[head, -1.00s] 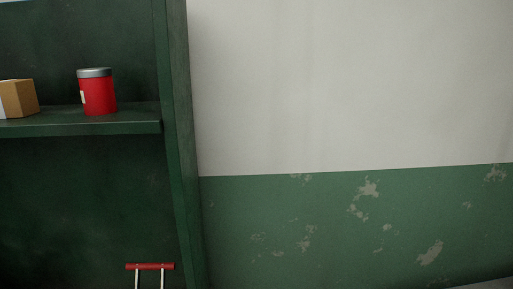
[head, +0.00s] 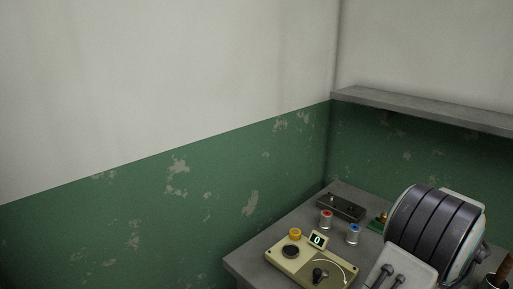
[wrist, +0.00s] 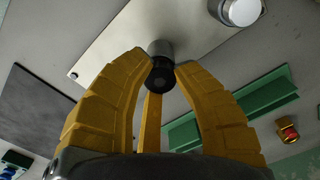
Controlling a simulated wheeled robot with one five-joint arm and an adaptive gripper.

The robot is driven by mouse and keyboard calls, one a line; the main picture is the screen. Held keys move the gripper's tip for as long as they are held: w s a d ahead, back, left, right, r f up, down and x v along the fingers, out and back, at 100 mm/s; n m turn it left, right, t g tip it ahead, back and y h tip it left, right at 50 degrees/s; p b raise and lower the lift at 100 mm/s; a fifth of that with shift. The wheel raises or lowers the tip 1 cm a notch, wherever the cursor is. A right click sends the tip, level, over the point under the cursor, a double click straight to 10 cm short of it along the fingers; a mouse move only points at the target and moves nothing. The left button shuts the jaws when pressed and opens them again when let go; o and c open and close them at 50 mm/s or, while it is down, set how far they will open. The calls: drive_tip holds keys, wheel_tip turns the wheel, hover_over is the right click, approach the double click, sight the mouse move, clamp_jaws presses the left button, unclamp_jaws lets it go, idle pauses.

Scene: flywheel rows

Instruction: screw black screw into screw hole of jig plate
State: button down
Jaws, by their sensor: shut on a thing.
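In the wrist view my gripper (wrist: 163,62) has its yellow fingers closed around a short dark cylinder, seen end-on, which looks like the black screw (wrist: 160,78). Its far end is by a pale plate (wrist: 125,35); I cannot tell whether they touch. A silver round knob (wrist: 240,10) sits at that plate's upper right. I cannot tell for sure whether this pale plate is the jig plate, and no screw hole shows clearly. My gripper does not show in the head view.
The head view shows a grey desk (head: 256,272) in the corner. On it are a cream control box (head: 305,268), a dark box (head: 341,207), red-topped (head: 326,220) and blue-topped (head: 353,234) spools and a large dark drum (head: 425,230). A green bracket (wrist: 235,108) shows in the wrist view.

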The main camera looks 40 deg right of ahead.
idle(0.3)
drive_tip(key=m, duration=0.5)
drive_tip(key=shift+f, duration=0.1)
idle(0.4)
drive_tip(key=shift+m, duration=0.3)
drive_tip(key=m, duration=0.4)
drive_tip(key=shift+m, duration=0.3)
drive_tip(key=m, duration=0.5)
idle(0.4)
